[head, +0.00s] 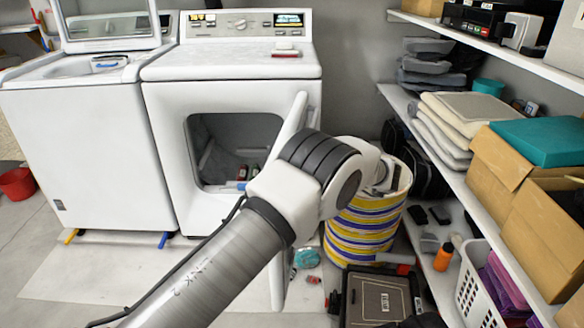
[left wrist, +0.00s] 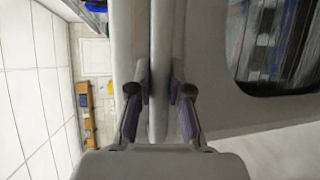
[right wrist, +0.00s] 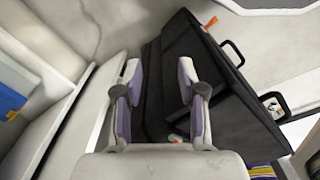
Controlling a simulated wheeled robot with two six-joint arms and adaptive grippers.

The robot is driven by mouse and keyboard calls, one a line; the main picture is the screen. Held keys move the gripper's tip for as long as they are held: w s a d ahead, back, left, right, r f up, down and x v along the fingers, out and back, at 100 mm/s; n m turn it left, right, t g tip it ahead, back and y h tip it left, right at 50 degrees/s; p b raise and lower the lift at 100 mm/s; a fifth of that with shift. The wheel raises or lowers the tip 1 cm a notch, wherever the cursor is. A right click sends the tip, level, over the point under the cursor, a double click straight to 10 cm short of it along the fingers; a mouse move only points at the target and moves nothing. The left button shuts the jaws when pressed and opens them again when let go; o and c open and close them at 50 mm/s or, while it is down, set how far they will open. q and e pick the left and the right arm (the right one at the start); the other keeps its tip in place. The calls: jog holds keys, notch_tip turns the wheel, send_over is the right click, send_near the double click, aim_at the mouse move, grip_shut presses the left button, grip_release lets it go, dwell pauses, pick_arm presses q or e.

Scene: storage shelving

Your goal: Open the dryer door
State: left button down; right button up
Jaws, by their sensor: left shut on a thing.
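The white dryer (head: 232,68) stands behind my arm in the head view. Its front opening (head: 235,140) is uncovered and shows a dark interior with small items. The dryer door (head: 296,115) stands swung out at the right of the opening, seen nearly edge-on and partly hidden by my arm. In the left wrist view, my left gripper (left wrist: 159,80) is shut on the pale edge of the door (left wrist: 158,30), with a dark window to the right. My right gripper (right wrist: 158,80) is open and empty in the right wrist view, facing a black bag (right wrist: 185,75).
A striped basket (head: 362,225) stands right of the door. Loaded shelves (head: 455,185) line the right side. A washer (head: 90,150) with its lid up stands left. A black case (head: 375,295) and small items lie on the floor. Floor at front left is clear.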

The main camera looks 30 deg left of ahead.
pick_arm(q)
jog(key=shift+w+d, duration=0.25)
jog(key=shift+d, duration=0.1)
jog(key=c, duration=1.1)
grip_release()
jog(key=shift+a, duration=0.1)
jog(key=d, duration=0.2)
jog(key=d+r, duration=0.1)
jog(key=d, duration=0.4)
jog(key=shift+s+d+r, duration=0.15)
jog(key=shift+d, duration=0.05)
